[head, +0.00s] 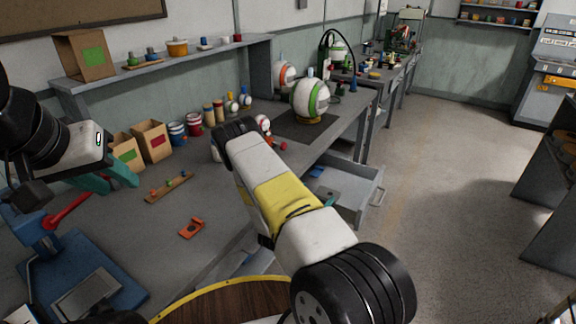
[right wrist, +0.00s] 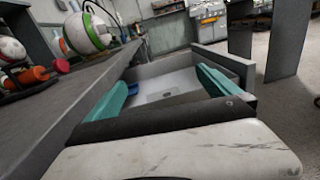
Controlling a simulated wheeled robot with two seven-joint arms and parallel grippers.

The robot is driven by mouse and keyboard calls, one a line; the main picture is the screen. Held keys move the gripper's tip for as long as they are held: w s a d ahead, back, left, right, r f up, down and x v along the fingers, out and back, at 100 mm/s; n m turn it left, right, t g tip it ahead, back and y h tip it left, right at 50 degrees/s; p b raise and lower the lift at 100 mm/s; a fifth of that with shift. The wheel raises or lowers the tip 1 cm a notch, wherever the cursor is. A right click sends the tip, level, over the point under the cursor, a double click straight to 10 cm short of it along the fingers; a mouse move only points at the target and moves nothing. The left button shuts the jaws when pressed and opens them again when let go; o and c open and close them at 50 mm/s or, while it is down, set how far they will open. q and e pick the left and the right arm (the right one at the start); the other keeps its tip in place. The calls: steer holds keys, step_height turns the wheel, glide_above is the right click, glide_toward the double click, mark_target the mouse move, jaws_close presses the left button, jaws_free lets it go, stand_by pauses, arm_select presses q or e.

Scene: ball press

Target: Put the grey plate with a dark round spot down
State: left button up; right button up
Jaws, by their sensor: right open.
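The grey plate with a dark round spot (right wrist: 168,96) lies in the open drawer in the right wrist view, between my teal fingers and apart from them as far as I can see. My right gripper (right wrist: 166,80) is open over the drawer (right wrist: 190,75). In the head view my right arm hides part of the drawer (head: 364,190), and a teal finger shows inside it. My left gripper (head: 112,174) is at the left above the workbench; its teal fingers are seen from the side, so their gap is unclear.
The workbench (head: 150,215) carries an orange part (head: 192,228), a wooden strip with pegs (head: 168,187), cardboard bins (head: 152,140) and a blue device (head: 80,285). A white-green ball (head: 310,98) stands at the back. A blue piece (head: 316,171) lies in the drawer.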

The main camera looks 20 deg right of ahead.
steer(key=s+d+r+m+g+y, duration=0.1)
steer(key=s+r+m+g, duration=0.6)
steer(key=r, duration=0.3)
steer(key=s+d+r+m+g+y, duration=0.1)
steer(key=s+r+m+g+y, duration=0.1)
steer(key=s+r+m+g, duration=0.6)
steer(key=s+a+r+m+t+y, duration=0.4)
steer(key=s+a+r+t+y, duration=0.1)
steer(key=a+r, duration=0.5)
steer(key=s+a+r+m+t+y, duration=0.5)
steer(key=s+a+r+y, duration=0.2)
steer(key=a+r, duration=0.4)
steer(key=shift+s+a+t+y, duration=0.3)
steer(key=shift+s+a+y, duration=0.1)
steer(key=shift+a+y, duration=0.4)
steer(key=shift+d, duration=0.1)
